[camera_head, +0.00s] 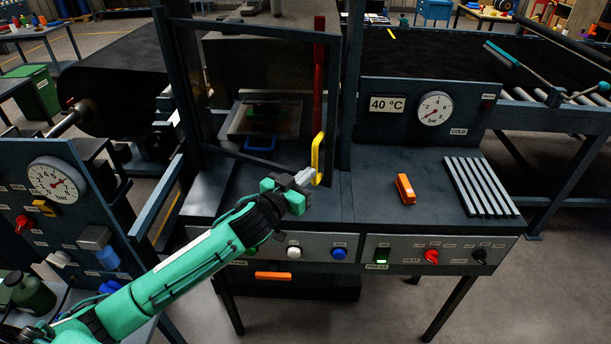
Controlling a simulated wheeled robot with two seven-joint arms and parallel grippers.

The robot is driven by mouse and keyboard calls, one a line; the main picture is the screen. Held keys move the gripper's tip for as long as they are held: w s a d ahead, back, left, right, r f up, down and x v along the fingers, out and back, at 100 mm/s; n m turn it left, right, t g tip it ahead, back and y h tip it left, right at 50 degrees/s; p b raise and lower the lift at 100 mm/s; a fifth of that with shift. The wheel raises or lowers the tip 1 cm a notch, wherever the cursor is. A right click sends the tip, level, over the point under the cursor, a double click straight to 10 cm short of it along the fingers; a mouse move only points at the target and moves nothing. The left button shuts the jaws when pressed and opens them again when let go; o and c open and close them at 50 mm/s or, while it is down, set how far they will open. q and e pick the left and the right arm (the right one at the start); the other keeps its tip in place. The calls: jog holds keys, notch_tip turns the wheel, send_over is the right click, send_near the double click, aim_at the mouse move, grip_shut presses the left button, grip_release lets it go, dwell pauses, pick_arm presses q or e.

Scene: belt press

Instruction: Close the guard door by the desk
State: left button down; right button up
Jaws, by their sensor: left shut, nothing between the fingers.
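The guard door is a dark framed panel (250,157) at the front of the press, beside the desk. Its bottom rail slopes down toward the front right, so it looks ajar; the exact gap is hard to judge. A yellow handle (317,158) stands upright near its right edge. My left gripper (312,181) is shut and empty, its fingertips at the handle's lower end. I cannot tell whether they touch it. Through the door I see a plate and a blue handle (259,143) inside the press. My right gripper is out of view.
The desk top (375,205) carries an orange object (404,188) and a slatted rack (480,186). Buttons and knobs line its front panel (410,252). A gauge box (410,108) stands behind.

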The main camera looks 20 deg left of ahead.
pick_arm(q)
jog(key=w+y, duration=0.1)
jog(key=w, duration=0.1)
jog(key=w+d+n+b, duration=0.1)
jog(key=w, duration=0.1)
jog(key=w+y+b, duration=0.1)
jog(key=w, duration=0.2)
jog(key=shift+w+d+f+n+t+y, duration=0.1)
jog(key=shift+d+f+n+t+y, duration=0.05)
jog(key=shift+d+n+t+y, duration=0.2)
jog(key=w+n+y+b, duration=0.2)
jog(key=w+y+b, duration=0.2)
jog(key=w, duration=0.5)
jog(key=shift+w+r+n+b, duration=0.2)
jog(key=shift+n+b, duration=0.15)
jog(key=shift+b, duration=0.55)
jog(key=shift+a, duration=0.1)
